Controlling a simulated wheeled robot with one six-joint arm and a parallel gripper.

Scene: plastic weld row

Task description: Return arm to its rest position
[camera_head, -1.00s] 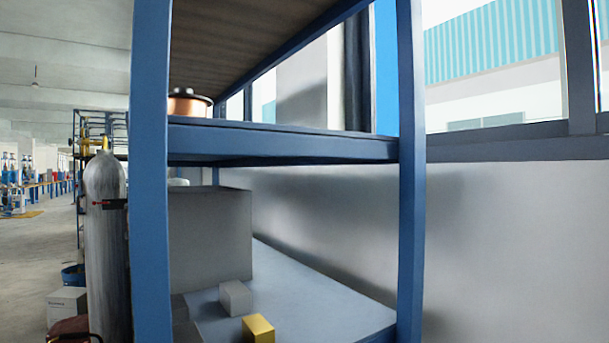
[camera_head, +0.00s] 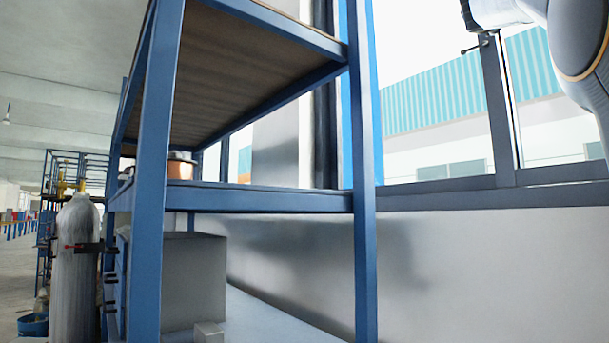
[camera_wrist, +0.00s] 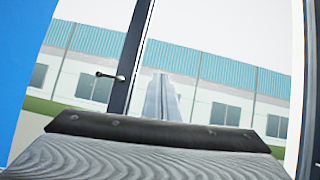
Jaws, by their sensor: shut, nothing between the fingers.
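My gripper (camera_wrist: 163,98) shows in the wrist view with its pale fingers together and nothing between them. It points towards a window, with a dark window post and handle (camera_wrist: 110,76) to its left. In the head view, white and grey links of my arm show at the top right, raised in front of the window. The gripper itself cannot be made out there.
A blue shelf rack (camera_head: 257,198) fills the middle of the head view, with a copper pot (camera_head: 181,168) on its middle shelf and a grey box (camera_head: 195,280) below. A gas cylinder (camera_head: 75,265) stands left. Windows line the right.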

